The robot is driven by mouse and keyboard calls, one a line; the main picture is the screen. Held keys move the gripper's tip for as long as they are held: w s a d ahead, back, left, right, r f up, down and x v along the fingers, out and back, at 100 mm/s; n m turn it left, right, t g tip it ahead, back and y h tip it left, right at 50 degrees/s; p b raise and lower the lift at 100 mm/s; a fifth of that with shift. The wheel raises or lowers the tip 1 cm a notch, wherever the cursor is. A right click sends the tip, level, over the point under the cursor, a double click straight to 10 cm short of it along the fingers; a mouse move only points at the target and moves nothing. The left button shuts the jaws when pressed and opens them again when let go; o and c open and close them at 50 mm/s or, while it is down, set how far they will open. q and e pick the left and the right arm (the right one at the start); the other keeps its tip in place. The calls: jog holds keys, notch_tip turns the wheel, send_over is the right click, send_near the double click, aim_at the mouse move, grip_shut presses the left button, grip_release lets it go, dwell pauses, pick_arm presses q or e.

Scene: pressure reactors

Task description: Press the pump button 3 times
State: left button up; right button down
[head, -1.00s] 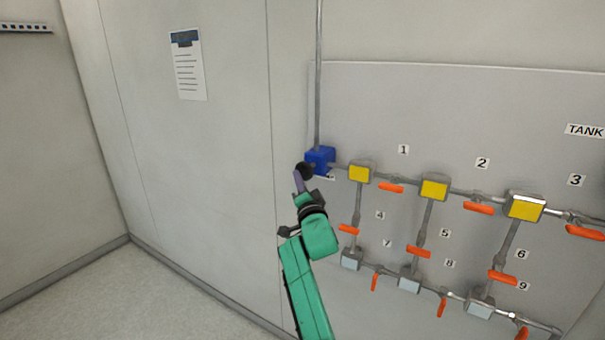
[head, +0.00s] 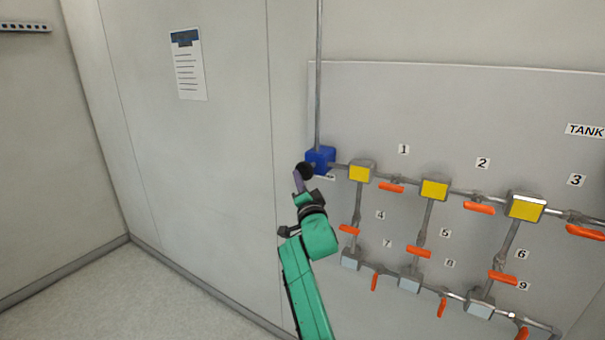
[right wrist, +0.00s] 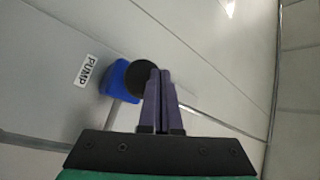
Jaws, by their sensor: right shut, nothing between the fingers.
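The pump is a blue box (head: 321,158) on the wall panel at the end of the pipe row. Its round black button (head: 304,170) faces outward on its near side. In the right wrist view the blue box (right wrist: 117,80), the black button (right wrist: 143,78) and a "PUMP" label (right wrist: 86,70) show. My right gripper (head: 298,181) is shut and empty, with its fingertips at the button; whether they touch it I cannot tell. In the wrist view the closed purple fingers (right wrist: 160,75) overlap the button's right edge. My left gripper is not in view.
Right of the pump, pipes carry yellow-faced boxes (head: 434,189), grey boxes (head: 409,285) and several orange valve handles (head: 418,251). A vertical pipe (head: 319,70) rises from the pump. A paper notice (head: 188,65) hangs on the left wall. The floor at lower left is clear.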

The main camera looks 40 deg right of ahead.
aim_at(306, 172)
jog(key=shift+d, duration=0.1)
dwell(0.5)
jog(key=shift+w+d, duration=0.15)
jog(key=shift+d, duration=0.15)
jog(key=shift+w+d+r, duration=0.1)
jog(key=shift+w+d, duration=0.1)
jog(key=shift+d, duration=0.6)
jog(key=shift+w+d+r, duration=0.1)
jog(key=shift+w+d, duration=0.1)
jog(key=shift+d, duration=0.6)
dwell(1.7)
jog(key=shift+s+a+f+p, duration=0.1)
jog(key=shift+s+a+p, duration=0.1)
jog(key=shift+a, duration=0.4)
jog(key=shift+s+a+f+p, duration=0.1)
jog(key=shift+s+a, duration=0.05)
jog(key=shift+a, duration=0.4)
jog(key=shift+s+a+f+p, duration=0.1)
jog(key=shift+s+a, duration=0.1)
jog(key=shift+a, duration=0.4)
jog(key=shift+a, duration=0.15)
jog(key=shift+s+a, duration=0.25)
jog(key=shift+a, duration=0.55)
jog(key=shift+s+a, duration=0.2)
jog(key=shift+a, duration=0.6)
jog(key=shift+s+a, duration=0.25)
jog(key=shift+a, duration=0.55)
